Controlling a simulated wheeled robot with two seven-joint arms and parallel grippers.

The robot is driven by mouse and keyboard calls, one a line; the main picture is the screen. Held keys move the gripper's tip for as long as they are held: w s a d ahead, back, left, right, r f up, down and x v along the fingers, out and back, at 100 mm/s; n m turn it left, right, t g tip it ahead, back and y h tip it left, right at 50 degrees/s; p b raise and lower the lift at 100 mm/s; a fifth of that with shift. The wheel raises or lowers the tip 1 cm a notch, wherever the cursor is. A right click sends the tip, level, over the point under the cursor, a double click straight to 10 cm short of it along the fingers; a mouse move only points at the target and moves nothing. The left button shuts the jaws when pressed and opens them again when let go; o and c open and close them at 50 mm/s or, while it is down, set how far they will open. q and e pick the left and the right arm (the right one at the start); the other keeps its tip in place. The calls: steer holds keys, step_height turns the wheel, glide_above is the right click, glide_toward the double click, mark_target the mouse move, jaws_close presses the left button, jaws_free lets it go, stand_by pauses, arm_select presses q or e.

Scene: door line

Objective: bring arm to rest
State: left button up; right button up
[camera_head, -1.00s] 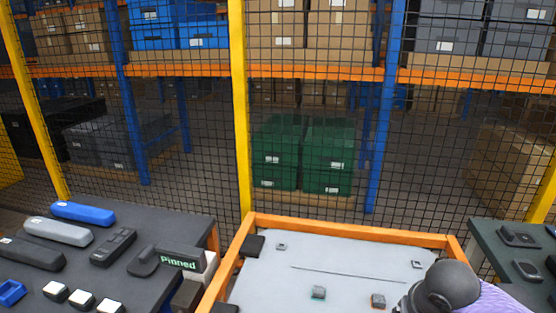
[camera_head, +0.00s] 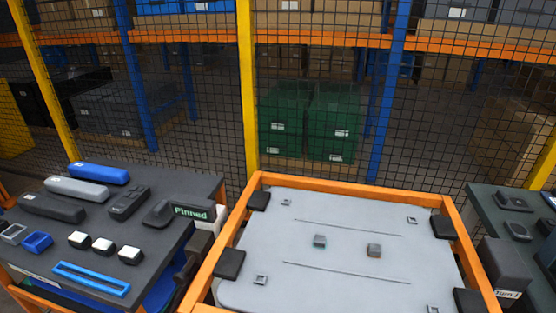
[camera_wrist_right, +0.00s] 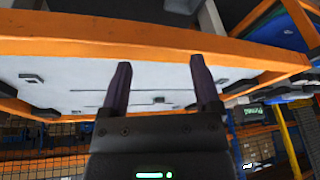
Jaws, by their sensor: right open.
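My right gripper (camera_wrist_right: 160,63) shows in the right wrist view with its two dark fingers spread apart and nothing between them. Beyond the fingers lies the light grey door panel (camera_wrist_right: 175,78) in its orange frame (camera_wrist_right: 145,42). The fingers overlap the panel and the frame in that picture; I cannot tell the distance. In the head view the grey panel (camera_head: 345,210) lies in the orange frame (camera_head: 335,184), with two small blocks on it. Neither arm shows in the head view, and my left gripper is in no view.
At left a dark table (camera_head: 150,205) holds blue, grey and black handles, white caps and a "Pinned" sign (camera_head: 192,212). At right another dark table (camera_head: 490,215) holds black parts. Behind stand a mesh fence with yellow posts (camera_head: 247,90) and green crates (camera_head: 332,120).

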steer(key=s+d+f+h, duration=0.1)
steer(key=s+f, duration=0.1)
steer(key=s, duration=0.9)
step_height(320, 180, down, 20)
steer(key=s+g+b, duration=0.2)
steer(key=s+b, duration=0.1)
arm_select(q)
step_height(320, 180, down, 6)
steer(key=b, duration=0.3)
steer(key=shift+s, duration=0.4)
arm_select(e)
steer(key=s+d+f+g, duration=0.1)
steer(key=s+d+f, duration=0.2)
steer(key=s+f, duration=1)
steer(key=shift+s+d+f+n+h, duration=0.3)
steer(key=shift+d+f+h, duration=0.1)
steer(key=shift+f, duration=0.45)
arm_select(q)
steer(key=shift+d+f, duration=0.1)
